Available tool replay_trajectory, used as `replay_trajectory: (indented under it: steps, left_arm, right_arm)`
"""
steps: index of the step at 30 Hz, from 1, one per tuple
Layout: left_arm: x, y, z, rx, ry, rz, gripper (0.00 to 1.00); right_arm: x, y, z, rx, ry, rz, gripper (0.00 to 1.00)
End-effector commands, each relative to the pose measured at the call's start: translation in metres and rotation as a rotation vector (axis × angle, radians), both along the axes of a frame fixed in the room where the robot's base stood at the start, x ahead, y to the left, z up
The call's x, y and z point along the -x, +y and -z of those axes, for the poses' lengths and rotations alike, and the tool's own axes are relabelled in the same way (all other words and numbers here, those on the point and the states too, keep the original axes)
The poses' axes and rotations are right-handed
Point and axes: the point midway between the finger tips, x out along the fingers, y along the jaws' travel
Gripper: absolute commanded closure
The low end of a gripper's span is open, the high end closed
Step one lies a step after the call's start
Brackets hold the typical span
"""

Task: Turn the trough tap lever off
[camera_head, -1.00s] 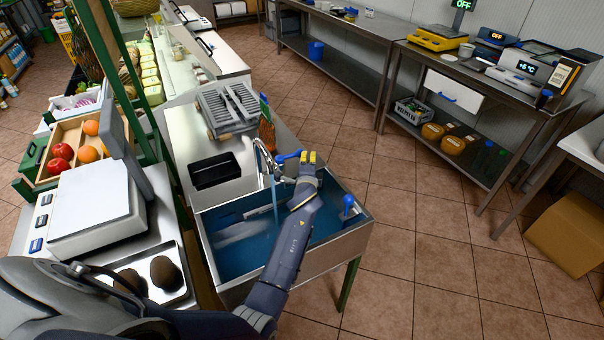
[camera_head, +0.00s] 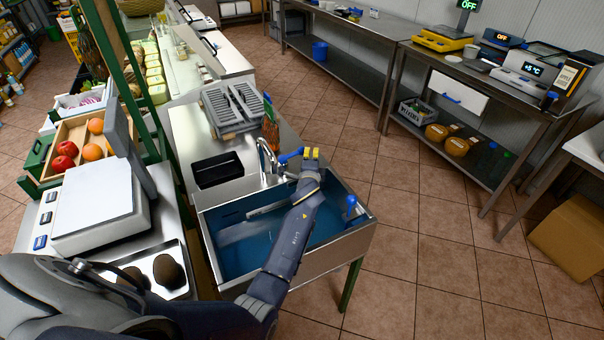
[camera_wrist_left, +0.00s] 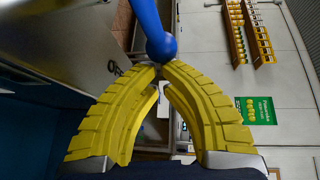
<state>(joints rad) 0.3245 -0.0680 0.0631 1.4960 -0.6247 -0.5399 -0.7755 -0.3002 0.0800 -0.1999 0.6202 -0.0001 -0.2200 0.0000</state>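The trough tap (camera_head: 265,155) stands at the back rim of the metal trough (camera_head: 365,222), which holds blue water. No stream shows below its spout. Its blue lever (camera_head: 289,157) points to the right, towards my left gripper (camera_head: 311,153). In the left wrist view, the lever's round blue end (camera_wrist_left: 161,46) is right at the fingertips. The two yellow fingers of my left gripper (camera_wrist_left: 160,69) meet at their tips with nothing visible between them. Whether they touch the lever is unclear. My right gripper is not in view.
A second blue knob (camera_head: 351,203) stands at the trough's right side. A grey rack (camera_head: 233,108) and a black tray (camera_head: 218,170) sit on the counter behind and left. Open tiled floor (camera_head: 430,230) lies to the right.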

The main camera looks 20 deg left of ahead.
Motion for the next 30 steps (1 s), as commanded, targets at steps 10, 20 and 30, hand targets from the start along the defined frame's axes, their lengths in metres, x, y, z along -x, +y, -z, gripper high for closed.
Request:
replay_trajectory:
  steps: [10,20,30]
  left_arm:
    - [0.020,-0.007,-0.001,-0.001,0.001,-0.001,1.00]
    - [0.074,-0.027,-0.009,0.000,0.001,0.001,1.00]
    - [0.107,-0.039,-0.014,0.000,0.000,0.001,1.00]
  right_arm:
    - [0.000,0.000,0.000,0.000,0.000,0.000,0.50]
    - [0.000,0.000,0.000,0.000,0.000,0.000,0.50]
    - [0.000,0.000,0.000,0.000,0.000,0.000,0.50]
